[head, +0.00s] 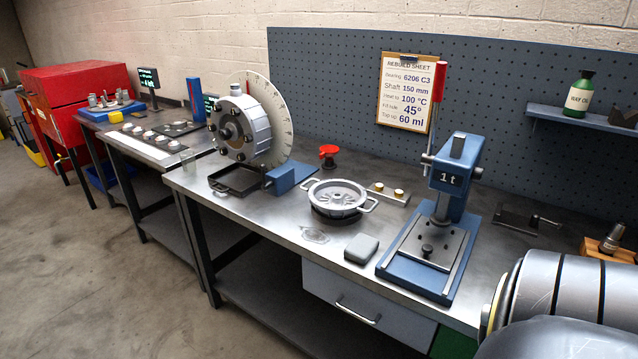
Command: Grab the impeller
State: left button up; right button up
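A round silver part with a spoked or vaned face and a loop handle on each side (337,198) looks like the impeller. It lies face up on a dark round base in the middle of the steel bench (400,222). Nothing is touching it from above. Neither of my grippers shows in the head view, so I cannot tell how they stand.
A blue press (452,180) stands right of the round part. A grey box (361,248) lies in front, and a bar with brass pieces (388,193) behind. To the left are a black tray (238,180), a blue block (291,177) and a motor housing (240,128) with a dial.

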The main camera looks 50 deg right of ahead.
aim_at(334, 198)
jog(key=z, duration=0.7)
jog(key=i, duration=0.9)
jog(key=z, duration=0.9)
